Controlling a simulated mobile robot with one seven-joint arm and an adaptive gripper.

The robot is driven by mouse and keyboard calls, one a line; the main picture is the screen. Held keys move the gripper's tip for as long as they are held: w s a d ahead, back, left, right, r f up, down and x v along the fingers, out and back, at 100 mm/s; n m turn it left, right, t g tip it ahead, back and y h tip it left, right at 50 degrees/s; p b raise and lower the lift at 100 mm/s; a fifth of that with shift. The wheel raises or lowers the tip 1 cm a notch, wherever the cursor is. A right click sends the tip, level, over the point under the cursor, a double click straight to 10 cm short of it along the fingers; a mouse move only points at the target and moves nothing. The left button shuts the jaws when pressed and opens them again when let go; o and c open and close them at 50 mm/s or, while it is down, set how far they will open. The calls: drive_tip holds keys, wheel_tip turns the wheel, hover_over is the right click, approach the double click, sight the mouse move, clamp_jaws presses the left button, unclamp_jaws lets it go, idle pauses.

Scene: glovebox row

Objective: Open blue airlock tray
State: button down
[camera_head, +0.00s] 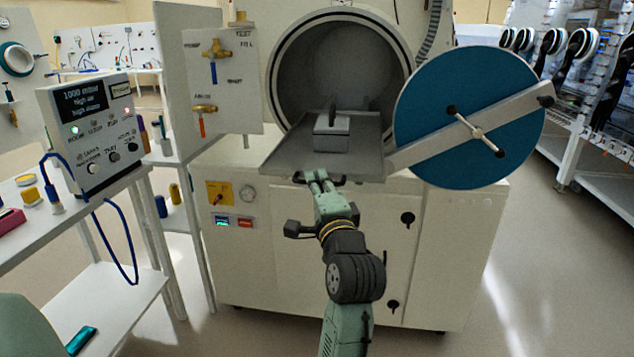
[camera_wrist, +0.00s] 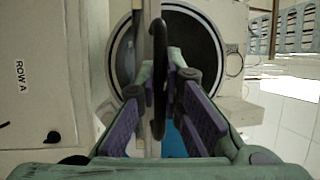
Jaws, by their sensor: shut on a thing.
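The blue airlock door (camera_head: 425,105) is swung open to the right of the round airlock chamber (camera_head: 340,60). The grey airlock tray (camera_head: 285,155) sticks out of the chamber toward me. A small grey box (camera_head: 331,138) with a dark handle on top rests on it. A dark bar handle (camera_head: 340,181) runs along the tray's front edge. My gripper (camera_head: 318,182) is at this handle and is shut on it. In the wrist view the handle (camera_wrist: 160,75) stands upright between the two finger pads.
A panel with valves (camera_head: 222,85) stands left of the chamber. A white bench at left carries a control box (camera_head: 95,130) with a blue cable. The cabinet front (camera_head: 300,250) lies below the tray. Open floor (camera_head: 540,260) shows at right.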

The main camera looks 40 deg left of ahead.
drive_tip(key=shift+f, duration=0.1)
drive_tip(key=c, duration=1.7)
unclamp_jaws()
drive_tip(key=shift+s+d, duration=0.1)
drive_tip(key=v, duration=0.7)
drive_tip(key=shift+d, duration=0.25)
drive_tip(key=shift+s, duration=0.1)
